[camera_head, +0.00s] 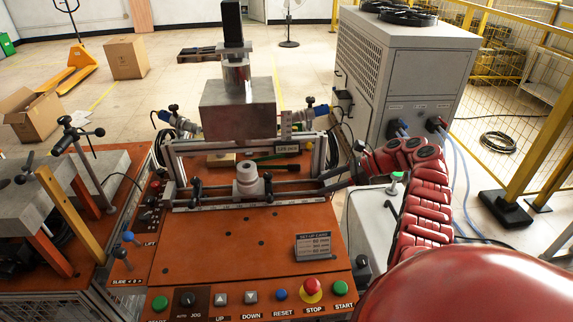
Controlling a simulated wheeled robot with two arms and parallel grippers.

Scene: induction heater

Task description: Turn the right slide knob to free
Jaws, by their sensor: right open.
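The induction heater bench has an orange top (230,240) with a metal rail across its back part. A small grey cylindrical part (247,178) stands at the middle of the rail. A black slide knob (268,187) is on the rail just right of it, and a matching black knob (196,188) is on the left. My right gripper (326,182) reaches in from the right at the rail's right end. It is open, with a gap to the right knob. Its fingers are small and dark here. My left gripper is out of view.
A steel block (239,108) hangs above the rail. A front panel holds several buttons, including a red stop button (312,286). A setup card (314,246) lies on the right of the top. A large grey cabinet (405,80) stands behind my right arm.

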